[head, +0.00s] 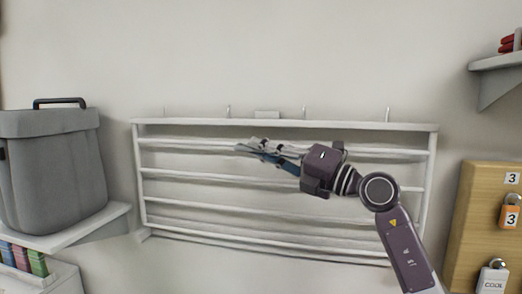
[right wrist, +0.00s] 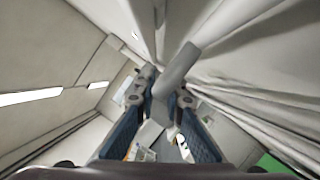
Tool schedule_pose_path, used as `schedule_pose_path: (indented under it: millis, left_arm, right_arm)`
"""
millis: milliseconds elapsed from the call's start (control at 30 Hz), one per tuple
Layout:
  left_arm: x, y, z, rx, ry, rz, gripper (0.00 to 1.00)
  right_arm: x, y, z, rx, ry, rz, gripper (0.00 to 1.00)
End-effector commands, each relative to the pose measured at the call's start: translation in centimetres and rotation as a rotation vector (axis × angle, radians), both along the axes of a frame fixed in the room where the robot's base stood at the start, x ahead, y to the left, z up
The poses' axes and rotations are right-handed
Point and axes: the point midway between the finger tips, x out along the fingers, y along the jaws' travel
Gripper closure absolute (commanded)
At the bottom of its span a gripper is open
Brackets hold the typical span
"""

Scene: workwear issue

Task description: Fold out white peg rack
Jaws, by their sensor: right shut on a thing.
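The white peg rack (head: 290,126) is mounted on the wall in the middle of the head view. It is a wide frame with several horizontal rails, and several thin pegs and a small pale tab (head: 267,114) stand along its top edge. My right gripper (head: 250,147) reaches in from the right, its fingers in front of the upper rails. In the right wrist view its blue-padded fingers (right wrist: 164,88) close on a pale bar (right wrist: 178,68) of the rack. The fingertips hide part of the grip. My left gripper is not in view.
A grey lidded bin (head: 50,165) stands on a white shelf (head: 85,232) at the left. A wooden board (head: 480,225) with padlocks is at the right. A wall shelf (head: 497,62) juts out at the upper right. The wall above the rack is clear.

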Motion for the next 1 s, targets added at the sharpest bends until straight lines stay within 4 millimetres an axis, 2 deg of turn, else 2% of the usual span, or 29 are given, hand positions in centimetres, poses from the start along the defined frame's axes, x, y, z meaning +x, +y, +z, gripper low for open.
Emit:
schedule_pose_path:
  millis: [267, 633, 800, 1000]
  left_arm:
    - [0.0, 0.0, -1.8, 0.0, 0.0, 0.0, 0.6]
    - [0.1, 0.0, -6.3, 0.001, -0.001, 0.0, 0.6]
    - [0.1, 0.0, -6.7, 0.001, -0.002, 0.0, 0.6]
    - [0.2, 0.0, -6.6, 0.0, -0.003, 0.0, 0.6]
  right_arm:
    - [-1.8, 0.6, -1.0, -0.026, -0.069, 0.0, 1.0]
    - [-7.8, 2.6, -3.7, -0.107, -0.318, 0.002, 1.0]
    - [-10.3, 3.3, -4.9, -0.12, -0.356, 0.002, 1.0]
    - [-12.1, 3.9, -6.3, -0.117, -0.352, 0.002, 1.0]
